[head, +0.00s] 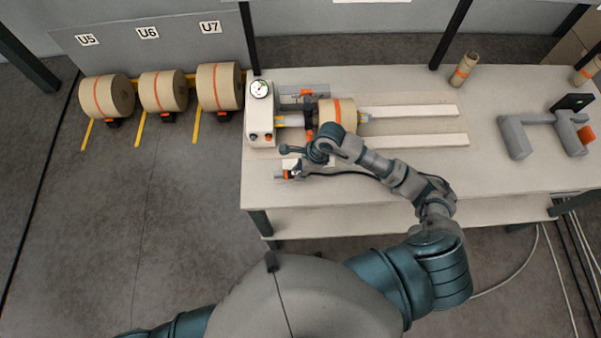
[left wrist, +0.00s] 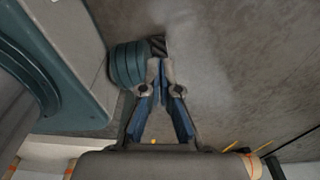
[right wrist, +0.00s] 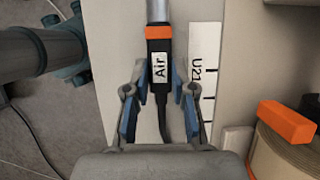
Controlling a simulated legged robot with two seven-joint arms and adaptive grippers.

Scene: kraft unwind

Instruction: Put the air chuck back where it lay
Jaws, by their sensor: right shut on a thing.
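The air chuck shows in the right wrist view (right wrist: 158,68) as a dark body with an orange band, a white "Air" label and a metal tube at its far end. In the head view its orange part (head: 287,174) is near the front left edge of the table. My right gripper (right wrist: 160,80) is shut on the chuck, one finger on each side; in the head view it (head: 298,170) is above the table's front left part. I cannot tell whether the chuck touches the tabletop. My left gripper (left wrist: 161,64) is shut and empty, away from the table, over the floor.
The table (head: 420,85) carries a machine with a gauge (head: 260,110) and a kraft roll (head: 338,115) behind my right gripper. A grey bracket (head: 516,138) stands right. Several rolls (head: 107,96) stand left.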

